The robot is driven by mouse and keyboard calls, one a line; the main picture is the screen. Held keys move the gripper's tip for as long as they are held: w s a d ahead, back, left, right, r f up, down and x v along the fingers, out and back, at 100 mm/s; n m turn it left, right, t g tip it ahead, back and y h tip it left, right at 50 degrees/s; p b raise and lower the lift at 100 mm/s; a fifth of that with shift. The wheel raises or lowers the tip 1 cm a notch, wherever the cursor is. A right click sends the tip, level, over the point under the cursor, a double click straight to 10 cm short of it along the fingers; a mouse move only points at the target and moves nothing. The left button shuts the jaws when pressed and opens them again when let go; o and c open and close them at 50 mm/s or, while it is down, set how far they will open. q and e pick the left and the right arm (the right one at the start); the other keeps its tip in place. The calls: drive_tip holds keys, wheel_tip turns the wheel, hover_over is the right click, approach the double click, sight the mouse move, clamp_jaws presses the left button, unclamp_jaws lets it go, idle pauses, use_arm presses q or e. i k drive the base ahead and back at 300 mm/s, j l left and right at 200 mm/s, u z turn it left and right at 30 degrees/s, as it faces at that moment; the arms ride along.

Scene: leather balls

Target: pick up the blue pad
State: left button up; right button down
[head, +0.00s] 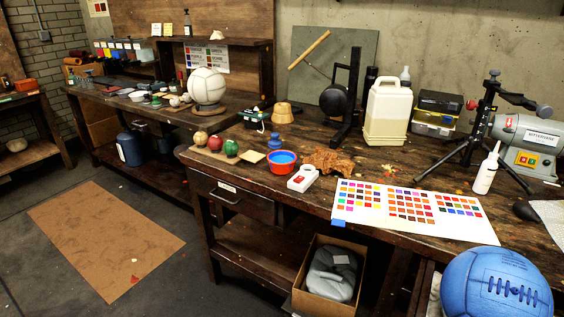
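No thing shows clearly as a blue pad. A small flat blue patch (338,223) lies at the front left corner of the white colour chart (440,228) on the workbench; I cannot tell whether it is a pad or part of the chart. A round red dish with a blue top or filling (282,158) stands farther back on the bench. A large blue laced ball (494,285) is at the bottom right. Neither of my grippers is in view.
The dark wooden workbench (256,186) holds small balls, a white device (302,178), brown leather scraps (330,161), a plastic jug (387,112), a tripod (478,125) and a grey machine (527,143). A cardboard box (307,302) stands below. The floor at left is open around a brown mat (105,238).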

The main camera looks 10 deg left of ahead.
sight(274, 143)
drive_tip(key=i+j+z, duration=0.25)
drive_tip(key=j, duration=0.4)
drive_tip(key=i+j+z, duration=0.3)
drive_tip(key=j, duration=0.4)
drive_tip(key=i+j+z, duration=0.15)
drive_tip(key=j, duration=0.25)
drive_tip(key=i, duration=0.05)
